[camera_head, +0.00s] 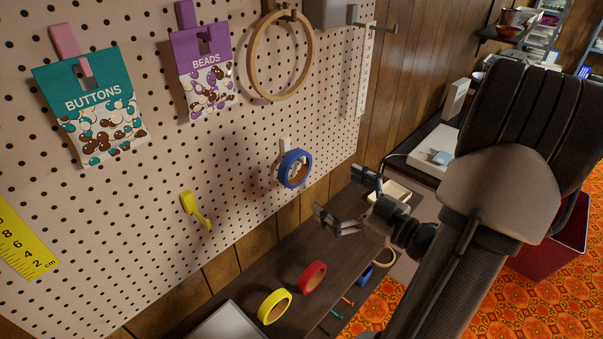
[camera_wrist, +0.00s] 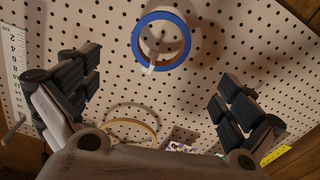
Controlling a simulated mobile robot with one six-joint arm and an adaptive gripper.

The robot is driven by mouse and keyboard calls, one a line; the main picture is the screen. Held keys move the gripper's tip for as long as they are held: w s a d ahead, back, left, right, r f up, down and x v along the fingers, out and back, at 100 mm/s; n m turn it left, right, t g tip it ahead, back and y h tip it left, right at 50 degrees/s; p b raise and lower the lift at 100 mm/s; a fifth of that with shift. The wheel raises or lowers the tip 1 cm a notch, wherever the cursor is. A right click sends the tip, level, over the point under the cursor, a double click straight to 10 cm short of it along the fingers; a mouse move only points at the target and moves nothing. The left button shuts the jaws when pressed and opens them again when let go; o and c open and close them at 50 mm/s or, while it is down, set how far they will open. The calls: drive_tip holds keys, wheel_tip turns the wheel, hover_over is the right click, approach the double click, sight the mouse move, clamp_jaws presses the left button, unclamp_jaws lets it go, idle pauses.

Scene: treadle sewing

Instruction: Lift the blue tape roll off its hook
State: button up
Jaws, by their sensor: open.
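The blue tape roll (camera_head: 295,169) hangs on a pale hook (camera_head: 285,146) on the pegboard, right of the board's middle. In the wrist view the roll (camera_wrist: 161,40) shows as a blue ring with a pale inside, and the hook (camera_wrist: 152,62) passes through its opening. My gripper (camera_head: 343,198) is open and empty, to the right of and a little below the roll in the head view. In the wrist view its fingers (camera_wrist: 155,95) are spread wide, with the roll above the gap between them. They are apart from the roll.
The pegboard (camera_head: 240,135) also holds a buttons bag (camera_head: 95,110), a beads bag (camera_head: 205,75), a wooden hoop (camera_head: 251,70) and an empty yellow hook (camera_head: 195,209). A dark shelf (camera_head: 250,262) below bears yellow (camera_head: 275,306) and red (camera_head: 312,277) tape rolls.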

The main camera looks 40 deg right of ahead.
sight(296, 181)
drive_tip(key=w, duration=0.4)
drive_tip(key=w+b, duration=0.1)
drive_tip(key=w, duration=0.3)
drive_tip(key=w+a+b, duration=0.1)
drive_tip(key=w, duration=0.3)
drive_tip(key=shift+w, duration=0.2)
drive_tip(key=c, duration=1.1)
drive_tip(key=shift+r+p, duration=0.95)
drive_tip(key=shift+r, duration=0.2)
drive_tip(key=shift+s+d, duration=0.2)
drive_tip(key=shift+s, duration=2.3)
drive_tip(key=shift+s+d, duration=0.2)
drive_tip(key=shift+s, duration=2.3)
